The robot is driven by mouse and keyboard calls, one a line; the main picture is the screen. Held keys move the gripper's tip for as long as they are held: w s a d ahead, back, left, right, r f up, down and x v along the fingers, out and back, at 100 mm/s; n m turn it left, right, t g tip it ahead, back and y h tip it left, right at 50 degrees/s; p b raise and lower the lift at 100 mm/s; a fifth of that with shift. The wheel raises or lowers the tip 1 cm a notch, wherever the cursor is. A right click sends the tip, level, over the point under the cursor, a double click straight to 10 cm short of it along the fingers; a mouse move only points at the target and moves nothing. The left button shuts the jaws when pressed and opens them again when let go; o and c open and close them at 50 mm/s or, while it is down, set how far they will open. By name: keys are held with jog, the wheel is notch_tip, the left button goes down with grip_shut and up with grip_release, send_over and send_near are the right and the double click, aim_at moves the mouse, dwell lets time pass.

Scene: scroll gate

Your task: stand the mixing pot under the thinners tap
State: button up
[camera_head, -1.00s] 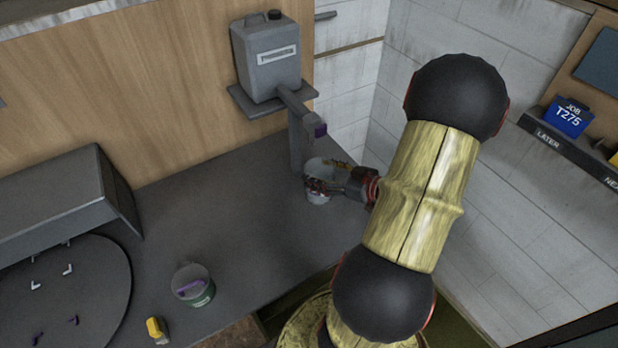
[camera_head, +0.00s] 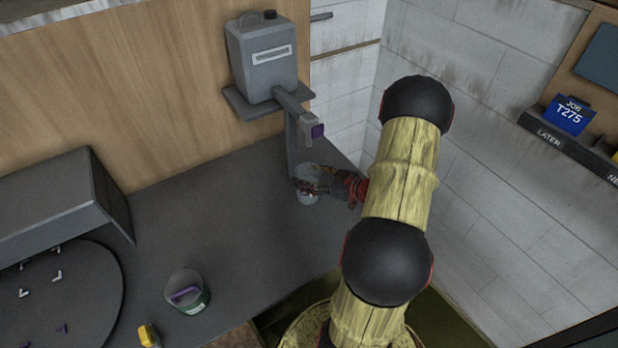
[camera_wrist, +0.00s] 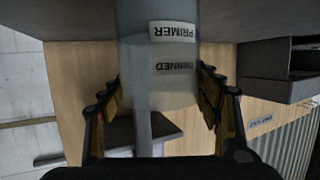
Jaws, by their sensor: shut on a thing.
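My gripper (camera_head: 320,184) is shut on the mixing pot (camera_head: 307,196), a pale pot at the far right end of the grey bench. In the wrist view the pot (camera_wrist: 135,60) sits between the two fingers (camera_wrist: 158,95), with labels reading PRIMER and THINNED upside down. The thinners can (camera_head: 262,62) is grey and stands on a bracket. Its tap (camera_head: 316,131), with a purple end, sticks out above the pot in the head view. I cannot tell whether the pot's base touches the bench.
A grey post (camera_head: 291,150) stands close beside the pot. A green-labelled pot (camera_head: 188,297) with a purple piece and a yellow item (camera_head: 148,336) are at the bench front. A round dark plate (camera_head: 85,290) and hood (camera_head: 60,205) are left. The bench middle is clear.

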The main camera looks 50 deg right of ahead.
jog(key=shift+f, duration=0.15)
jog(key=o, duration=2)
jog(key=shift+f, duration=0.1)
jog(key=shift+o, duration=0.3)
jog(key=shift+s+r, duration=0.25)
jog(key=shift+s, duration=0.05)
jog(key=p+v, duration=0.1)
jog(key=v, duration=1)
jog(key=shift+s+p, duration=0.2)
jog(key=shift+p, duration=0.1)
